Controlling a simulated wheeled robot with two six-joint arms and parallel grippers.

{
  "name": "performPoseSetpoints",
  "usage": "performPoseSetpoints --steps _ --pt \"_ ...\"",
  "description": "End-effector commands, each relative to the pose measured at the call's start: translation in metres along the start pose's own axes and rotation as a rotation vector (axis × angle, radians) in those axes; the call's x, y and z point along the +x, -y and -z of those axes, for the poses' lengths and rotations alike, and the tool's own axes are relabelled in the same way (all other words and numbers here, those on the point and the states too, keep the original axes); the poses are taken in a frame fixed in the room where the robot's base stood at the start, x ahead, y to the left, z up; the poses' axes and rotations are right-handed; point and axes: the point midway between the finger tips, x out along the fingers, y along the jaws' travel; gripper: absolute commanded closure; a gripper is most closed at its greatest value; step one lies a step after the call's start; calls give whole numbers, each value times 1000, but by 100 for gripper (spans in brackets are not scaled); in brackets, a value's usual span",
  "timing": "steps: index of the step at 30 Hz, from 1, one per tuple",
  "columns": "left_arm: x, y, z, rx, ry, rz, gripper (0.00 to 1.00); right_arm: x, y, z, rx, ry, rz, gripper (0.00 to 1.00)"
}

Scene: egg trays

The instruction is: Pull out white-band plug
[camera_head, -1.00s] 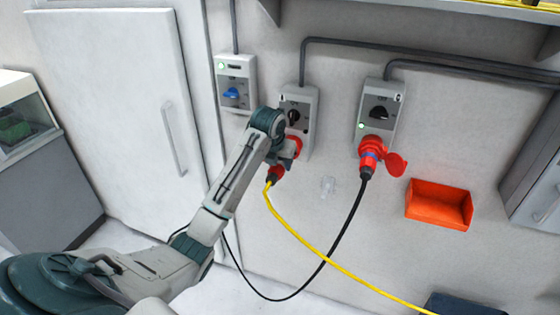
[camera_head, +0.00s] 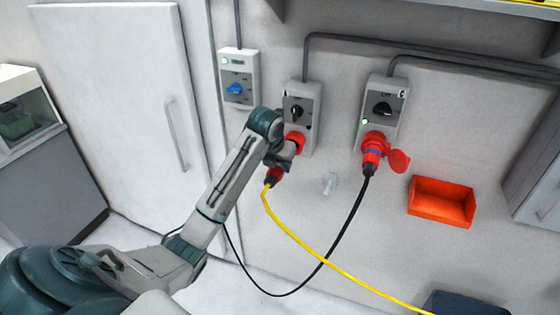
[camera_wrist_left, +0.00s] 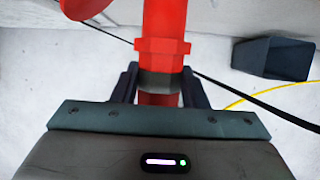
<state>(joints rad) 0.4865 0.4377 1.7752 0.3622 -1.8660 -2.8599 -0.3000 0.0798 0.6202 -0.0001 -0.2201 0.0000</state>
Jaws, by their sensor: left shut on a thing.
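The red plug with the yellow cable (camera_head: 274,177) hangs below the middle socket box (camera_head: 302,112). My left gripper (camera_head: 285,156) is shut around this plug, just below the box's red socket (camera_head: 295,140). A second red plug with a bluish band and black cable (camera_head: 371,160) sits in the right socket box (camera_head: 383,108). My right gripper is not in view.
A switch box with a blue knob (camera_head: 238,77) is on the wall at left. An orange bin (camera_head: 441,203) is on the wall at right. A dark bin (camera_wrist_left: 275,58) is near the floor. The yellow and black cables cross in front of the wall.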

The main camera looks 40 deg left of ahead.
Motion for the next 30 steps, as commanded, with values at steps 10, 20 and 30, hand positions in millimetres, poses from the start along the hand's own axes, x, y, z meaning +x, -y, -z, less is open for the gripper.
performPoseSetpoints --steps 10,20,30 --pt "-9 0 19 0 2 -1 92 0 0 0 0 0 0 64" --pt "-14 0 31 1 2 0 92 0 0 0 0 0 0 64" --pt "-10 0 32 0 2 0 92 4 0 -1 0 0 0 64"
